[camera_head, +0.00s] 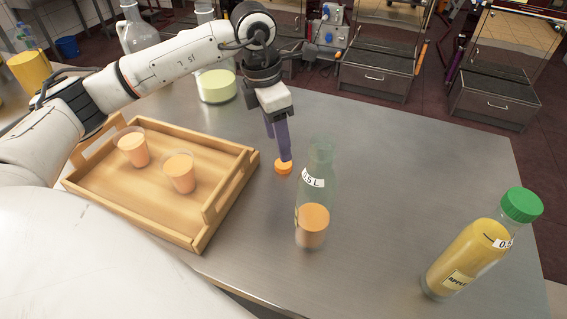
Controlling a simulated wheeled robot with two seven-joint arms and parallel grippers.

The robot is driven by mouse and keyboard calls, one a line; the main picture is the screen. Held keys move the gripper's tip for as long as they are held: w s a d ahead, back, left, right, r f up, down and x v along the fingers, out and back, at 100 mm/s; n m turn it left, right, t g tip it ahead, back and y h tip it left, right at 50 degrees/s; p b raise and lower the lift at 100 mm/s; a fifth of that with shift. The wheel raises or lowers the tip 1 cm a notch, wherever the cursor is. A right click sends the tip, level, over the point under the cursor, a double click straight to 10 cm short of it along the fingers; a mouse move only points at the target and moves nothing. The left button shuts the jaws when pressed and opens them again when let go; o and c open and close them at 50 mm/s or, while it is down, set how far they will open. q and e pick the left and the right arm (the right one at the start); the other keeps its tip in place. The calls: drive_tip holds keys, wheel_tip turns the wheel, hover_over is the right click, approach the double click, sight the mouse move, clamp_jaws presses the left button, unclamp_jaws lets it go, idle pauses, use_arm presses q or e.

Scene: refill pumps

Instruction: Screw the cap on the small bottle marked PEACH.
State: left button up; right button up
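An orange cap (283,168) is on the steel table, just below the tip of one finger of my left gripper (277,148). The gripper points down, and its two purple fingers look apart, with nothing clearly between them. I cannot tell whether the near finger touches the cap. A clear bottle (313,223) marked 0.5 L stands upright, right of and nearer than the cap. It has no cap and holds orange liquid low down. No PEACH label can be read on its visible side. My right gripper is not in view.
A wooden tray (228,196) with two cups of orange liquid (133,150) (180,174) is at left. A yellow-filled bottle (464,258) with a green cap (521,205) stands at right. A pale green container (215,87) is at the back. The table's right middle is clear.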

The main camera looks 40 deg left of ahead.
sight(282, 164)
use_arm(q)
drive_tip(key=shift+w+d+f+p, duration=0.1)
drive_tip(key=shift+f, duration=0.9)
drive_tip(key=shift+w+d+f+p, duration=0.15)
drive_tip(key=shift+f, duration=0.9)
drive_tip(key=shift+w+d+f+p, duration=0.1)
drive_tip(key=shift+f, duration=0.9)
drive_tip(key=c, duration=1.2)
wheel_tip(282, 164, up, 10)
